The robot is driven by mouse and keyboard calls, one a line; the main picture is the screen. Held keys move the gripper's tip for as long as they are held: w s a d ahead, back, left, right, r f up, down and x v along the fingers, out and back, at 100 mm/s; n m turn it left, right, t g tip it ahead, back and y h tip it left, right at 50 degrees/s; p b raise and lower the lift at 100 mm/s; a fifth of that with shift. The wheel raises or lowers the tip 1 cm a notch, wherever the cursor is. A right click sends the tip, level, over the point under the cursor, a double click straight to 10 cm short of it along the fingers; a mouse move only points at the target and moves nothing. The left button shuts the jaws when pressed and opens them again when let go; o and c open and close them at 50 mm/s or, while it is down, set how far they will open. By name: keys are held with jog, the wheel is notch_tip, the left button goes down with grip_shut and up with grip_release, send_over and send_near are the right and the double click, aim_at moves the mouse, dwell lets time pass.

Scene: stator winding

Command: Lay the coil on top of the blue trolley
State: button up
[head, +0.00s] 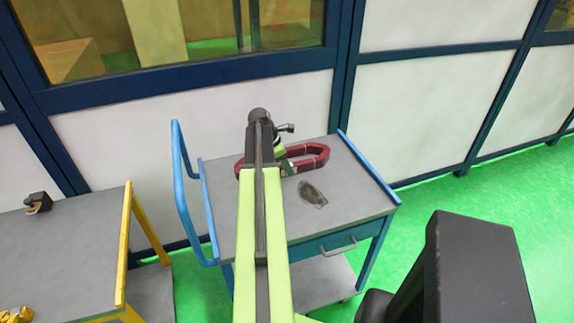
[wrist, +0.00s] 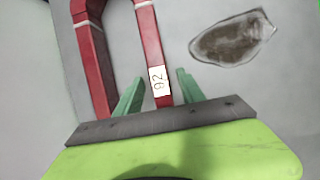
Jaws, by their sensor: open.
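The coil (head: 313,163) is a dark red elongated loop lying flat on the grey top of the blue trolley (head: 338,218). In the wrist view the coil (wrist: 152,40) has white bands and a white label with a number. My gripper (head: 281,158) is over the coil. In the wrist view the green fingers of my gripper (wrist: 158,86) are apart, one on each side of the coil's labelled straight side, with visible gaps. My arm hides part of the coil in the head view.
A dark oval patch (head: 312,193) is on the trolley top near the coil. The trolley has a blue handle (head: 183,190) at left. A yellow-edged grey table (head: 75,255) stands to the left, with a small dark object (head: 38,202). A panelled wall (head: 200,115) stands behind.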

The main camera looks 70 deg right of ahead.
jog(key=p+v, duration=0.9)
jog(key=v, duration=0.2)
